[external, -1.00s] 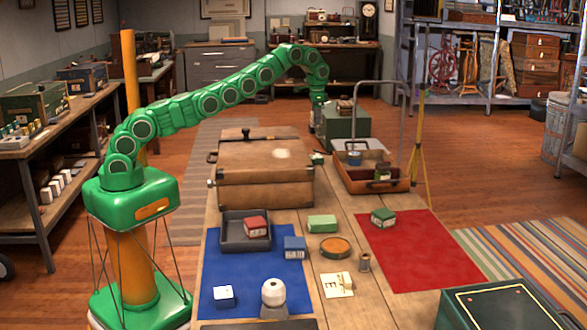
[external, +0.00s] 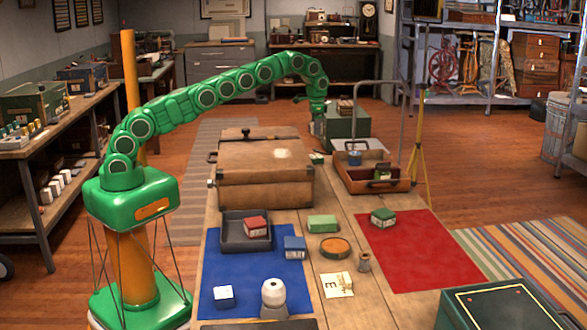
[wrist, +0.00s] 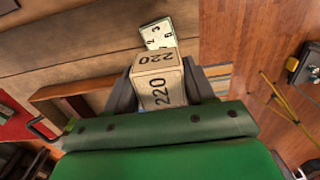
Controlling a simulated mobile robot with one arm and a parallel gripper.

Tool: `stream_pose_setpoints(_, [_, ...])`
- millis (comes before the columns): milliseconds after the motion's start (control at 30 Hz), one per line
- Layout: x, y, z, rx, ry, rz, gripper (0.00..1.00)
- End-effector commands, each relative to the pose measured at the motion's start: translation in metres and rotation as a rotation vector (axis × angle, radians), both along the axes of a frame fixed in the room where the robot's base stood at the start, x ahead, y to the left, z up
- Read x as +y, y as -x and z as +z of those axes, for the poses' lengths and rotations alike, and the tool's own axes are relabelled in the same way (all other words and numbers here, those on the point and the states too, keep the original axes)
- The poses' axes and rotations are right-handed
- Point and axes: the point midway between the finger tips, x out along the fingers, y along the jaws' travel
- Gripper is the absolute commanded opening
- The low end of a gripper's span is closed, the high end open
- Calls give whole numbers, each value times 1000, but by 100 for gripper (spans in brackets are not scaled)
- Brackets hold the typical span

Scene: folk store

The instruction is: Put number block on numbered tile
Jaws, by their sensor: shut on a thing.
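A cream number block (wrist: 160,82) marked 220 on two faces is held between the two dark fingers of my gripper (wrist: 165,88) in the wrist view. A pale tile with dark numbers (wrist: 158,33) lies just beyond the block; the block covers part of it. I cannot tell whether they touch. In the external view my gripper (external: 318,122) hangs at the far end of the table, beyond the brown case, beside a green box. The block is too small to make out there. A small pale and green piece (external: 316,158) lies right of the case; it may be the tile.
The brown case (external: 262,180) and an open brown tray (external: 370,187) stand near the gripper, with the green box (external: 348,135) behind. Coloured blocks, a dark tray (external: 232,245), a blue mat (external: 262,294) and a red mat (external: 440,265) occupy the nearer table.

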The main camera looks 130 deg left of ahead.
Motion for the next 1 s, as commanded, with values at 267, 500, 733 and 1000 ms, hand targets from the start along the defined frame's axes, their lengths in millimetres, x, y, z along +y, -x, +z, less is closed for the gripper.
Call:
stream_pose_setpoints(267, [-1, 0, -22, 1, 2, 0, 19])
stream_pose_setpoints(500, [-1, 0, -57, 1, 2, -1, 19])
stream_pose_setpoints(733, [0, 0, -74, 0, 0, 0, 19])
stream_pose_setpoints(1000, [0, 1, -103, 1, 1, 0, 19])
